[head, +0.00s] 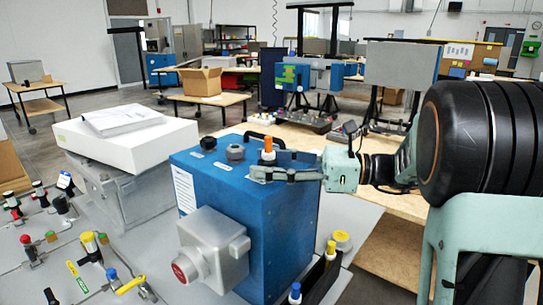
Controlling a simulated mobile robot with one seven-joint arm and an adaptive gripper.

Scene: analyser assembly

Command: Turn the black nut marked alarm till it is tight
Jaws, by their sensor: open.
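A blue analyser box (262,215) stands on the grey bench, with several fittings on its top. I cannot read any alarm marking. My gripper (268,164) reaches in from the right, low over the right part of the top. It is open. An orange-topped fitting (268,146) shows at its fingertips, and I cannot tell whether they touch it. The fingers hide part of the top there.
A grey housing with a red button (212,250) juts from the box's front. A black handle (264,138) is behind the fittings. A white box (125,140) stands left. Yellow and blue-capped fittings (330,250) stand right.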

